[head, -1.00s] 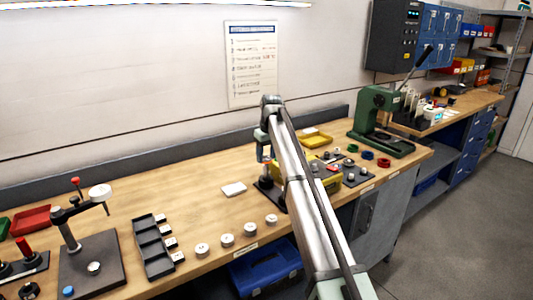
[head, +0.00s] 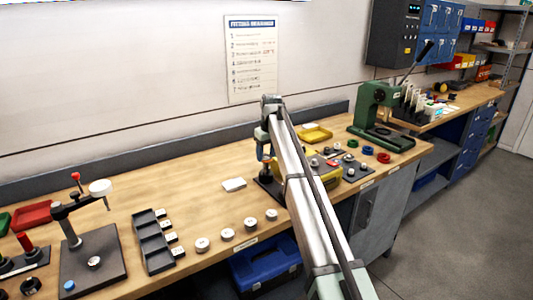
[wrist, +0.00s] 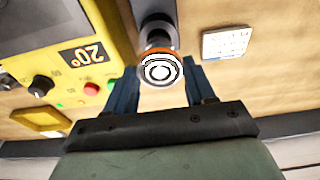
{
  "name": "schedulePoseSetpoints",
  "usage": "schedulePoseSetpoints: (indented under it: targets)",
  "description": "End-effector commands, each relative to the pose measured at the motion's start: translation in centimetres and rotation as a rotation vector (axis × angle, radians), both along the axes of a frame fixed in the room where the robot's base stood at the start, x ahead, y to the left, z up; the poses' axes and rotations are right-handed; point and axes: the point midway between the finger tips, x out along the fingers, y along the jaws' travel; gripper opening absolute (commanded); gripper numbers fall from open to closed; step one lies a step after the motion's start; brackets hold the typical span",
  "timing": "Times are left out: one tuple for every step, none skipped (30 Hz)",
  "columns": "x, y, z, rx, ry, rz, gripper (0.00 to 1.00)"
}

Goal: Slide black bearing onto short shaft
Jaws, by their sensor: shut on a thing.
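My gripper (wrist: 162,80) has blue fingers on both sides of a round bearing (wrist: 161,70). The bearing shows pale and dark rings on its face and an orange band at its edge; its black colour is not clear. A dark upright post (wrist: 154,28), which looks like the short shaft, stands directly beyond the bearing. I cannot tell whether the bearing is around its end or only in line with it. In the head view my gripper (head: 265,158) points down over a black base (head: 268,187), and the bearing is too small to make out.
A white card (wrist: 227,43) lies on the other side. Several pale round parts (head: 227,234) and a dark tray (head: 153,243) lie left. A green press (head: 378,115) stands right.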

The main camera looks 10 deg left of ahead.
Motion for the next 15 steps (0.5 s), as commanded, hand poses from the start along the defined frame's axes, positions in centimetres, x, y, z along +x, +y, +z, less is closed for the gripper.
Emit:
schedulePoseSetpoints:
  targets:
    - [0.0, 0.0, 0.02, 0.0, 0.0, 0.0, 0.56]
    - [0.01, 0.0, 0.01, 0.0, 0.0, 0.0, 0.59]
    - [0.01, 0.0, 0.01, 0.0, 0.0, 0.0, 0.63]
    - [0.01, 0.0, 0.01, 0.0, 0.0, 0.0, 0.66]
    - [0.0, 0.0, 0.01, 0.0, 0.0, 0.0, 0.69]
    - [0.01, 0.01, 0.01, 0.0, 0.0, 0.0, 0.73]
    - [0.01, 0.01, 0.01, 0.0, 0.0, 0.0, 0.75]
    - [0.01, 0.01, 0.01, 0.0, 0.0, 0.0, 0.78]
    - [0.0, 0.0, 0.01, 0.0, 0.0, 0.0, 0.82]
    - [0.0, 0.0, 0.01, 0.0, 0.0, 0.0, 0.84]
    - [0.0, 0.0, 0.01, 0.0, 0.0, 0.0, 0.84]
    - [0.0, 0.0, 0.01, 0.0, 0.0, 0.0, 0.84]
    - [0.0, 0.0, 0.01, 0.0, 0.0, 0.0, 0.84]
    - [0.0, 0.0, 0.01, 0.0, 0.0, 0.0, 0.84]
    - [-0.01, -0.01, -0.01, -0.001, 0.001, 0.0, 0.84]
